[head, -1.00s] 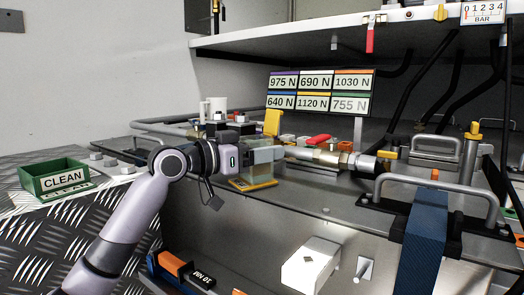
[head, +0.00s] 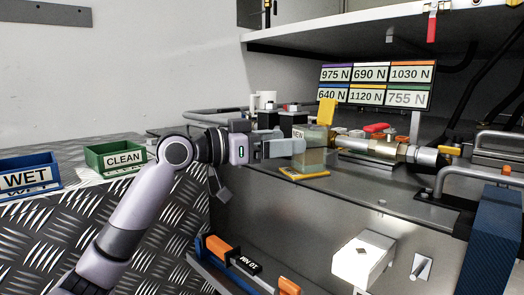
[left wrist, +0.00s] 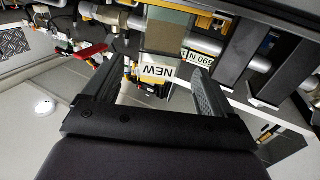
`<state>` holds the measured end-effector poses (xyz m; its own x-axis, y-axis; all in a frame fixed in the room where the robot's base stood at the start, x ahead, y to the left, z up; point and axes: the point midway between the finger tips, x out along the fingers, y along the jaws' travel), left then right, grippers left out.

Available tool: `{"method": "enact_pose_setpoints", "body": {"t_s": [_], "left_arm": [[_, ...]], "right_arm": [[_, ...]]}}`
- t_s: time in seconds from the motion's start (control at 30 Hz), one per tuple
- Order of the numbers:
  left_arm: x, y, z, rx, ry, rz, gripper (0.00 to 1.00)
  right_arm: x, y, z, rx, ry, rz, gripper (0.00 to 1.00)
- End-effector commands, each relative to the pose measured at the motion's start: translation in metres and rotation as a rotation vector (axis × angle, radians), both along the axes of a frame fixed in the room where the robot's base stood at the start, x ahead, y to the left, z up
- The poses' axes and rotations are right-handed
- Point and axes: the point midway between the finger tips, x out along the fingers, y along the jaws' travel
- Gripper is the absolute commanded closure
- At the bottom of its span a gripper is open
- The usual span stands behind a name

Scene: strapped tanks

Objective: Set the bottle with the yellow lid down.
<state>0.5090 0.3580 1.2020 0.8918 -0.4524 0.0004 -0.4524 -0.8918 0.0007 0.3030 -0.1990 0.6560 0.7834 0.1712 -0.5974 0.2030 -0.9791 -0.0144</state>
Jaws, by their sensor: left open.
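The bottle (head: 316,158) is a clear, boxy container with a tall yellow lid (head: 327,112) and a NEW label. It appears upright on a yellow-edged pad (head: 304,174) on the grey bench. It also shows between my fingers in the left wrist view (left wrist: 166,36), with its NEW label (left wrist: 157,71) upside down. My left gripper (head: 284,148) is open at the left side of the bottle. Its fingers (left wrist: 158,88) point toward the bottle, with a gap visible between them. I cannot tell whether a fingertip touches it. My right gripper is not in view.
A brass and steel pipe fitting (head: 392,150) lies right of the bottle. Green CLEAN (head: 118,158) and blue WET (head: 28,177) bins are at left. A force-label board (head: 376,86) stands behind.

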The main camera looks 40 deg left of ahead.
Motion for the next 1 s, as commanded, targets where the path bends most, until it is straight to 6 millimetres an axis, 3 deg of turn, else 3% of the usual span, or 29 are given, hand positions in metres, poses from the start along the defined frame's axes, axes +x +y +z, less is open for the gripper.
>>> {"method": "enact_pose_setpoints", "body": {"t_s": [0.1,0.33,1.0], "left_arm": [[-0.016,0.008,-0.003,0.003,0.002,0.001,0.15],[-0.033,0.016,-0.001,0.002,0.001,-0.001,0.15],[-0.037,0.018,0.0,0.001,0.0,-0.001,0.15]], "right_arm": [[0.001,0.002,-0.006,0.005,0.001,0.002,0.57],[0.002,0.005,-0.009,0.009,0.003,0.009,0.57],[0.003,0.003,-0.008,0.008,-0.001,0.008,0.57]]}}
